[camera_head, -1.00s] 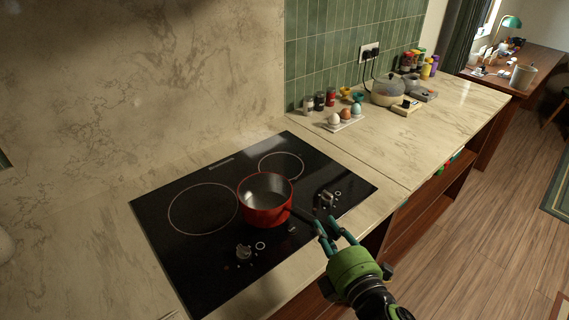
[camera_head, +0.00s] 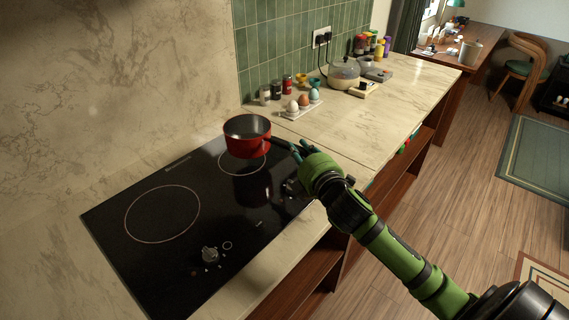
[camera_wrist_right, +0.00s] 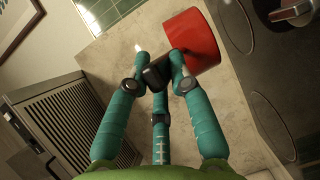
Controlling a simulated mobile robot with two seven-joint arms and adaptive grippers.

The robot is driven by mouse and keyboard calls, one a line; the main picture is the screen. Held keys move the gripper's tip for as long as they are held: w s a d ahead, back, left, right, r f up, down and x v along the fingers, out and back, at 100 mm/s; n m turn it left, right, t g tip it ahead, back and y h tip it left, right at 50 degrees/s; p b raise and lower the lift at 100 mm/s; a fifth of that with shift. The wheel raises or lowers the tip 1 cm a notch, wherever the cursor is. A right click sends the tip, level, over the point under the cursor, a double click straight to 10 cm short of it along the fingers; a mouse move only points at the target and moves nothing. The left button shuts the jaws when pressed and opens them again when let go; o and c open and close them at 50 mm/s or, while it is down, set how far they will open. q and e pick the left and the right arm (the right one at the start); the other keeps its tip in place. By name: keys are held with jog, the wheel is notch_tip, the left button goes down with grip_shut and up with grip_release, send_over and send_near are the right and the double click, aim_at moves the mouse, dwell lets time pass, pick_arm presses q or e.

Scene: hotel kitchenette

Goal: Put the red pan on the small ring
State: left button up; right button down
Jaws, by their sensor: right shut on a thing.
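The red pan (camera_head: 247,146) is held in the air over the back right of the black cooktop, with its dark reflection visible below it. It looks level. The small ring (camera_head: 243,174) shows partly beneath it; the pan hides its far part. My right gripper (camera_head: 299,150) is shut on the pan's dark handle (camera_head: 280,143), to the right of the pan. In the right wrist view the fingers (camera_wrist_right: 158,72) close around the handle, with the pan's red side (camera_wrist_right: 194,38) just beyond. My left gripper is not in view.
The large ring (camera_head: 162,213) is empty at the left of the cooktop (camera_head: 190,260). An egg tray (camera_head: 300,108), spice jars (camera_head: 276,90) and a kettle (camera_head: 344,75) stand on the counter behind and right. The marble wall rises at the back.

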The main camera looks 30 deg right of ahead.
jog(key=w+f, duration=0.1)
jog(key=w+a+f, duration=0.1)
jog(key=f, duration=0.1)
jog(key=w+f, duration=0.1)
jog(key=f, duration=0.1)
jog(key=shift+a, duration=0.3)
jog(key=shift+f, duration=0.45)
jog(key=c, duration=1.1)
grip_release()
jog(key=shift+s+f, duration=0.1)
jog(key=shift+f, duration=0.05)
